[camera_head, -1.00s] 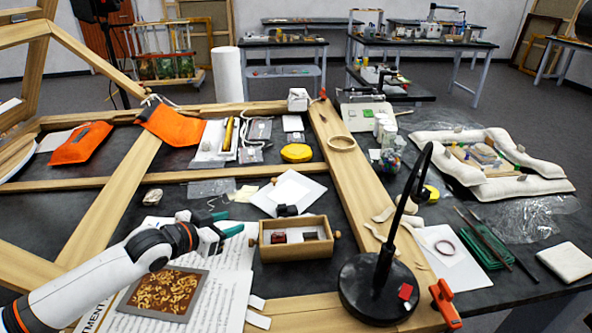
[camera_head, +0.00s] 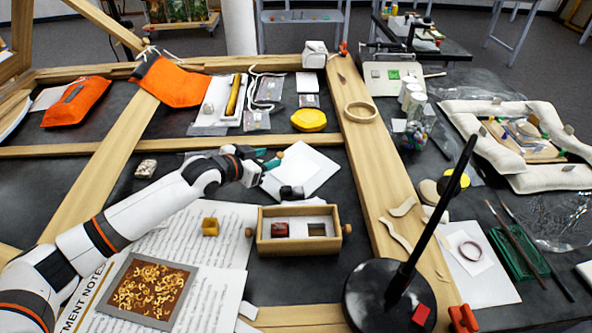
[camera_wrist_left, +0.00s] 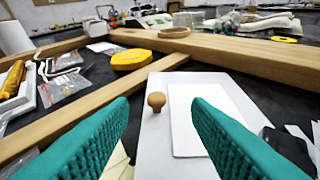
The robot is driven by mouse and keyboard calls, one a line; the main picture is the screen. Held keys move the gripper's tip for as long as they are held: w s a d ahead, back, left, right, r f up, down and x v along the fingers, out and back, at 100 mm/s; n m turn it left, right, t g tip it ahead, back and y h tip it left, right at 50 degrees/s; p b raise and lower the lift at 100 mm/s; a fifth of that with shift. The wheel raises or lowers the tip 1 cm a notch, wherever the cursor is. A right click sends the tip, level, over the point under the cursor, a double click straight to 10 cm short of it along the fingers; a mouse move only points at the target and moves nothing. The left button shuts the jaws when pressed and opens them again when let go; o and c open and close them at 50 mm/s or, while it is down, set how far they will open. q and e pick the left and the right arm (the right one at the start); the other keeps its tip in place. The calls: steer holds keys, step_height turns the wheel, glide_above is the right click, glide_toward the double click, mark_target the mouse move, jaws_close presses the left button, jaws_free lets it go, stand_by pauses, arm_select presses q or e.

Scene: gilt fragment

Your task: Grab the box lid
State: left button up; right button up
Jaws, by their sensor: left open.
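The lid appears to be a white square panel (camera_head: 312,170) lying flat behind the wooden box (camera_head: 330,249). A small round wooden knob (camera_wrist_left: 156,100) stands on its left side in the left wrist view. My left gripper (camera_head: 271,160) is open at the panel's left edge in the head view. In the left wrist view its teal fingers (camera_wrist_left: 160,112) are spread, with the knob seen in the gap beyond them; I cannot tell whether they reach around it. The box has side knobs, a dark red block (camera_head: 280,230) and a square opening. My right gripper is out of view.
A dark object (camera_head: 291,193) rests at the panel's near edge. A wooden frame beam (camera_head: 368,150) runs to its right, with a black lamp base (camera_head: 385,296) nearer. A small yellow-brown block (camera_head: 210,227) sits on printed sheets. A yellow disc (camera_head: 309,120) lies behind.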

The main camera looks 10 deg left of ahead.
mark_target(278, 156)
arm_select(q)
steer(key=shift+a+f+x, duration=0.1)
steer(key=shift+f+x, duration=0.05)
steer(key=shift+x, duration=1.2)
steer(key=shift+a+f+x, duration=0.1)
steer(key=shift+a+x, duration=0.05)
steer(key=shift+x, duration=1.15)
jaws_close()
